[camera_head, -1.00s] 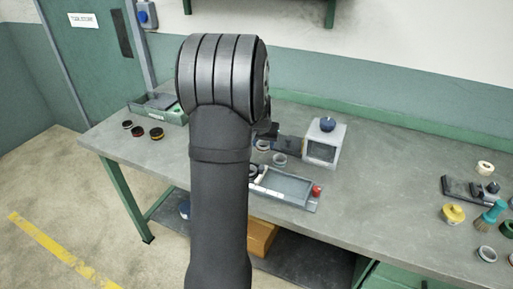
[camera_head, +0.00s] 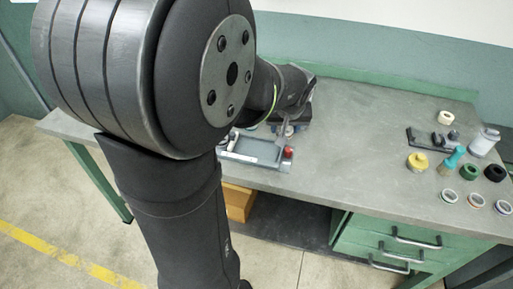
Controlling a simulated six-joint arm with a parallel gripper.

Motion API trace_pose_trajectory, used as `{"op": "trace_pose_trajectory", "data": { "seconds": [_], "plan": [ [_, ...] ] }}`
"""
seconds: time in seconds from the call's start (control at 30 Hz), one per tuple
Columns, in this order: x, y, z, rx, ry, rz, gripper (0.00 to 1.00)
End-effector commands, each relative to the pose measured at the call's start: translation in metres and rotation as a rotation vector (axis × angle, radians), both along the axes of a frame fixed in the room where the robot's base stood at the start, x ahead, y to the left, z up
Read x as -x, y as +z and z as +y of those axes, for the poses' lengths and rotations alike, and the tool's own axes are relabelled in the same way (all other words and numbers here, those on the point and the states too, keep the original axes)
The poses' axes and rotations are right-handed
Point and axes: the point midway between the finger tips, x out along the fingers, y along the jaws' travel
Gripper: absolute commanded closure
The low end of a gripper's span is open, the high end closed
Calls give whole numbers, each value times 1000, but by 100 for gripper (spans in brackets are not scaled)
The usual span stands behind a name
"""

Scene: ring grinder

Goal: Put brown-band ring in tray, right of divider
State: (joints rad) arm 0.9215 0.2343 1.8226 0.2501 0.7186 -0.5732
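The tray (camera_head: 258,160) lies on the bench just right of my arm, a grey shallow box with a red knob (camera_head: 288,152) at its right end. Its left part is hidden by my arm, and I cannot make out the divider. Small rings stand at the bench's right front: one ring (camera_head: 450,196), a second ring (camera_head: 476,200) and a third ring (camera_head: 503,207). Their band colours are too small to tell, so I cannot pick out the brown-band one. My gripper (camera_head: 285,128) is above the bench behind the tray, mostly hidden by my wrist; its fingers are unclear.
At the right are a yellow pot (camera_head: 418,162), a teal brush (camera_head: 452,160), a dark holder (camera_head: 425,138), a pale roll (camera_head: 446,117), a grey canister (camera_head: 484,142) and green (camera_head: 469,171) and black (camera_head: 495,173) round pieces. The bench between these and the tray is clear.

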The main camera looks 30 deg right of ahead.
Motion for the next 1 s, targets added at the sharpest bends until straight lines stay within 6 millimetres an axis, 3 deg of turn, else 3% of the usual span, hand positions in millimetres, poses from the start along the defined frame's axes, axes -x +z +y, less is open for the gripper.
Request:
{"op": "trace_pose_trajectory", "data": {
  "seconds": [0.1,0.23,0.7,1.0],
  "plan": [
    [22,1,2,5,10,-6,79],
    [26,-3,6,5,20,-6,79],
    [-61,-60,41,4,26,-5,79],
    [-77,-81,47,3,21,-5,79]
  ]
}}
